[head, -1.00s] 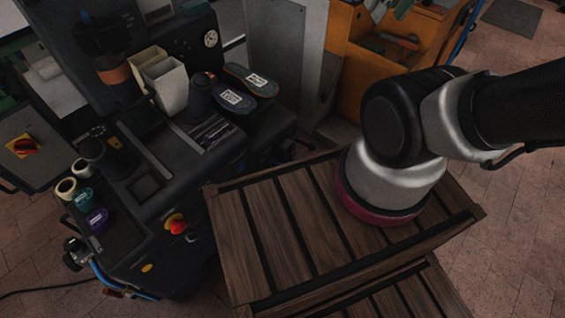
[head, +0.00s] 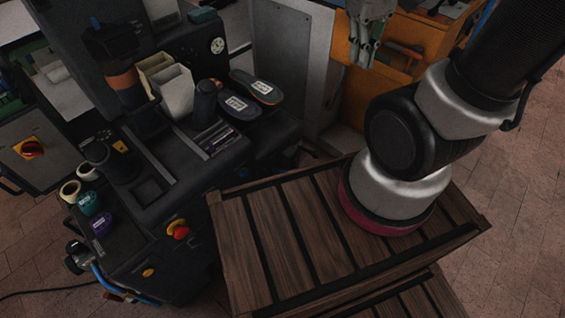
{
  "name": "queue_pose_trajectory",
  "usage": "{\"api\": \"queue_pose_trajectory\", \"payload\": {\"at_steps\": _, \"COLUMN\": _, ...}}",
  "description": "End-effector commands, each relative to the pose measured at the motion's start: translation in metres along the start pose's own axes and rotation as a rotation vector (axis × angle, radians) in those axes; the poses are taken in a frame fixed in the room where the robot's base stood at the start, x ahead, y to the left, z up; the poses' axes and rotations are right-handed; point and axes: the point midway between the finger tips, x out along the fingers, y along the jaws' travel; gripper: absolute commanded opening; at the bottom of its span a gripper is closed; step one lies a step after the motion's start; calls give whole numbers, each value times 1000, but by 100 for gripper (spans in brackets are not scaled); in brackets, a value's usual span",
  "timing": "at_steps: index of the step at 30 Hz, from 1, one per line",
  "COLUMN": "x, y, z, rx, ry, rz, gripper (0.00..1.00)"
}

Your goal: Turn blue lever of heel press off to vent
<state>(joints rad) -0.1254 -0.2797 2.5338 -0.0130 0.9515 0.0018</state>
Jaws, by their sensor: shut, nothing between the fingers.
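The heel press (head: 150,215) is the dark machine at the left. At its lower left front corner is a black regulator knob (head: 76,256) with blue tubing (head: 98,274) running down to the right from it. A separate blue lever is too small to tell apart from the tubing, and its position cannot be read. My gripper (head: 364,60) is at the top, right of centre, pointing down, shut and empty. It is far to the right of the blue parts and apart from the press.
A slatted wooden crate (head: 232,240) stands right of the press, with my arm base on it. Two shoe soles (head: 258,88) lie on the press, and a red button (head: 180,232) is on its front. An orange cabinet (head: 405,62) stands behind. Brick floor is open at lower left.

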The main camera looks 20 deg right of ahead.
Motion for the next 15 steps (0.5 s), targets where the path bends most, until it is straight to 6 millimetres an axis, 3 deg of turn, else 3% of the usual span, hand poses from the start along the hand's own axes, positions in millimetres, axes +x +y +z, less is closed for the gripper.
{"api": "queue_pose_trajectory", "payload": {"at_steps": 8, "x": 76, "y": -12, "z": -33, "rx": -92, "ry": -190, "rz": 34, "gripper": 0}}
{"api": "queue_pose_trajectory", "payload": {"at_steps": 15, "x": 154, "y": -24, "z": -56, "rx": -175, "ry": -282, "rz": 62, "gripper": 0}}
